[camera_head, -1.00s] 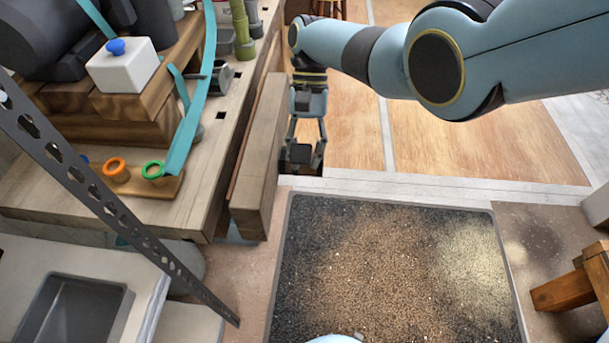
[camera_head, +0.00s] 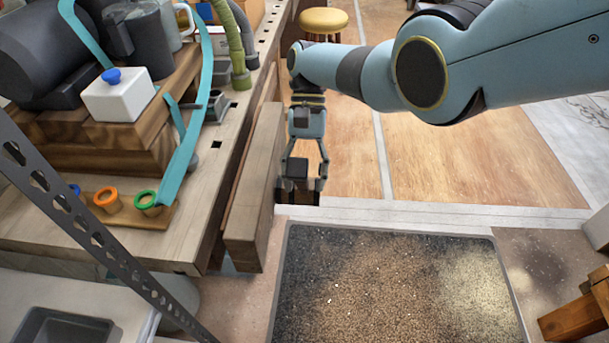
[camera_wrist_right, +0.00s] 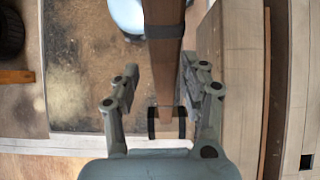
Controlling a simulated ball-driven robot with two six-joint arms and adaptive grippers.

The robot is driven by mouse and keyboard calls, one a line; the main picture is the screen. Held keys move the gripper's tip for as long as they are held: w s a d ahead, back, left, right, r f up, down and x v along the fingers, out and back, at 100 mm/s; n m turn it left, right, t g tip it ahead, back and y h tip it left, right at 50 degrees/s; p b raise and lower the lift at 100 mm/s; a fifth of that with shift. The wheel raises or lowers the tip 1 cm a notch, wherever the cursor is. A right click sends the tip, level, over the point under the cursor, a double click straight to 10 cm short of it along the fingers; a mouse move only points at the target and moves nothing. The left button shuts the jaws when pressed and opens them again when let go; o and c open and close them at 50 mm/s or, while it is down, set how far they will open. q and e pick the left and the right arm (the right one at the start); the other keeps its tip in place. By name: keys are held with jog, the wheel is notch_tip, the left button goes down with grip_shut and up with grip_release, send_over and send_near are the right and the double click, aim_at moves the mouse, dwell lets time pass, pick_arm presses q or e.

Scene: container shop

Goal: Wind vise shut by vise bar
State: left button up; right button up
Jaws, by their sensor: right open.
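The vise's thick wooden jaw (camera_head: 255,195) stands upright along the right side of the workbench, with a narrow dark gap between them. My right gripper (camera_head: 300,190) is open just right of the jaw's far part, pointing down toward the floor. A dark block (camera_head: 296,168) shows between its fingers; I cannot tell whether it is the vise bar or a gripper part. In the right wrist view, the open fingers (camera_wrist_right: 160,88) stand either side of a brown wooden piece (camera_wrist_right: 165,75). Black bands flank its lower end. No clear grip on the bar shows. My left gripper is out of view.
The workbench (camera_head: 205,215) at left carries a white box (camera_head: 118,95), a teal strip and colored rings. A dark speckled mat (camera_head: 390,290) covers the floor in front. A yellow stool (camera_head: 324,20) stands behind. Wooden floor right of the gripper is clear.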

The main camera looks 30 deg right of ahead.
jog(key=shift+w+r, duration=0.15)
jog(key=shift+r, duration=0.05)
jog(key=v, duration=1.1)
jog(key=shift+d+r, duration=0.15)
jog(key=shift+r, duration=0.05)
